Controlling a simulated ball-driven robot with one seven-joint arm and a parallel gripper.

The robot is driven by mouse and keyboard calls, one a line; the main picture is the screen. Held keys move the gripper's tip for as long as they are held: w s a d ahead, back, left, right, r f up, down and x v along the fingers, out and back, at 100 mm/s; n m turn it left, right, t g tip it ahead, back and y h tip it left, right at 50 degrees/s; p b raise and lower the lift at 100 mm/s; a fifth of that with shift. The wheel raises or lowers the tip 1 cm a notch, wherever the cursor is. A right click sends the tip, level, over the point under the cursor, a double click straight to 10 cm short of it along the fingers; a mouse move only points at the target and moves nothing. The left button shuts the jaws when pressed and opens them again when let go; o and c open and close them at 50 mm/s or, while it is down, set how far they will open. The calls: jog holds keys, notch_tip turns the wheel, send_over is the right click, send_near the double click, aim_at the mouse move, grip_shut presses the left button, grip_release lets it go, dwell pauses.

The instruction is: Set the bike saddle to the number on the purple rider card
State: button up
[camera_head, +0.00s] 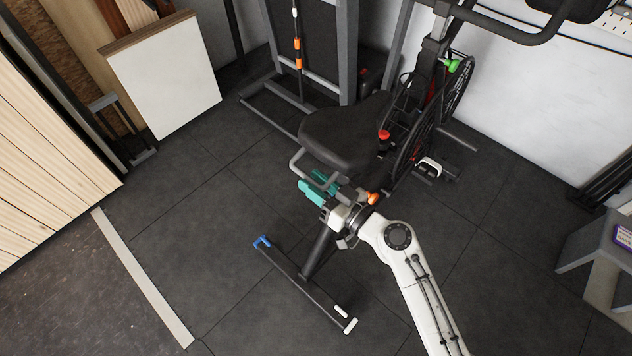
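The black bike saddle (345,138) sits on the exercise bike in the middle of the head view. A grey loop handle (298,163) shows at its near left side. An orange knob (373,199) is below the saddle, beside my wrist. My gripper (318,187) has two teal fingers, which look apart with nothing visible between them. It is just below the saddle's near end, close to the loop handle; contact cannot be told. The purple rider card (622,237) is cut off at the right edge, and its number is unreadable. No saddle scale numbers are readable.
A red knob (384,135) and a green knob (453,66) are on the bike. The bike's rear foot bar (310,290) lies on the dark floor. A grey stand (590,235) is at right. A white panel (165,75) leans at back left. Floor at left is clear.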

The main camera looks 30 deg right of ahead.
grip_shut()
dwell(0.3)
jog(key=shift+r+p, duration=0.7)
jog(key=shift+r, duration=0.9)
jog(key=shift+o, duration=1)
grip_release()
jog(key=shift+f, duration=0.1)
jog(key=b+v, duration=0.3)
jog(key=v, duration=0.7)
jog(key=shift+s+d+b, duration=0.15)
jog(key=shift+s+b, duration=0.2)
jog(key=shift+s, duration=0.05)
